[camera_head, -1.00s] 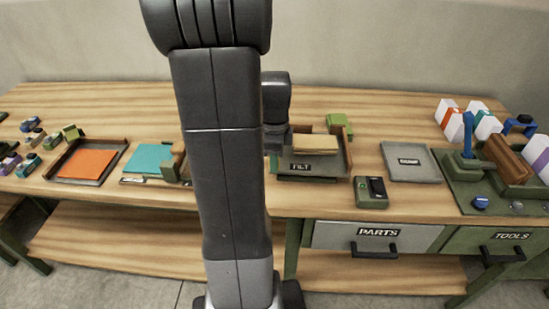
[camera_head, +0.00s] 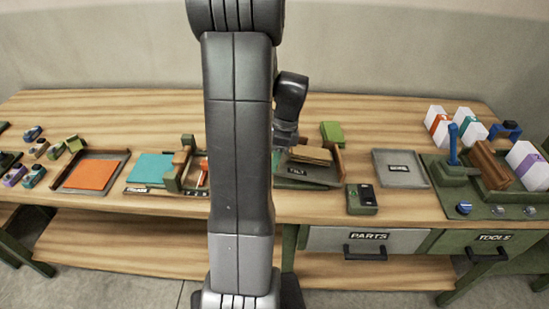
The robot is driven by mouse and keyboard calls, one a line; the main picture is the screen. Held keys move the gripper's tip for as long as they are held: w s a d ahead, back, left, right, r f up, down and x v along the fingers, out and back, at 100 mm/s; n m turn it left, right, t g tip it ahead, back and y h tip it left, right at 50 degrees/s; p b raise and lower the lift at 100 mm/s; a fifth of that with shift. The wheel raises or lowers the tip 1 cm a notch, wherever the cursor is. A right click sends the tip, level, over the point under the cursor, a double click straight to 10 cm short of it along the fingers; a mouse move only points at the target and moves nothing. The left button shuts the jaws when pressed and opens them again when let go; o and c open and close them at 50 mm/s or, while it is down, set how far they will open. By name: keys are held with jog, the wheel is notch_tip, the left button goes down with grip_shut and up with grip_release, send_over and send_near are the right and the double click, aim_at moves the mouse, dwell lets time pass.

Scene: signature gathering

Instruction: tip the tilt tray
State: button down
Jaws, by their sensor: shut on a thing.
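My gripper (camera_head: 279,149) is at the tray's back left, shut on what appears to be the tray's left part. The fingertips and the left end of the tray are largely hidden behind my arm, so the exact grip cannot be seen.
A green block (camera_head: 332,132) is behind the tray. A green device (camera_head: 362,199) and a flat grey tray (camera_head: 401,169) are to the right. Left of my arm are a teal sheet (camera_head: 151,167) and an orange sheet (camera_head: 92,174). The back of the bench is mostly clear.

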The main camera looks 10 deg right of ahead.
jog(key=shift+r, duration=0.15)
jog(key=c, duration=1.2)
grip_release()
jog(key=shift+o, duration=0.2)
jog(key=shift+d, duration=0.1)
jog(key=b+v, duration=0.1)
jog(key=v, duration=1.2)
jog(key=shift+r, duration=0.35)
jog(key=p+x, duration=0.1)
jog(key=x, duration=1.2)
jog(key=shift+f, duration=0.3)
jog(key=shift+f+b, duration=0.3)
jog(key=shift+f, duration=0.1)
jog(key=shift+s+a, duration=0.1)
jog(key=shift+a, duration=0.1)
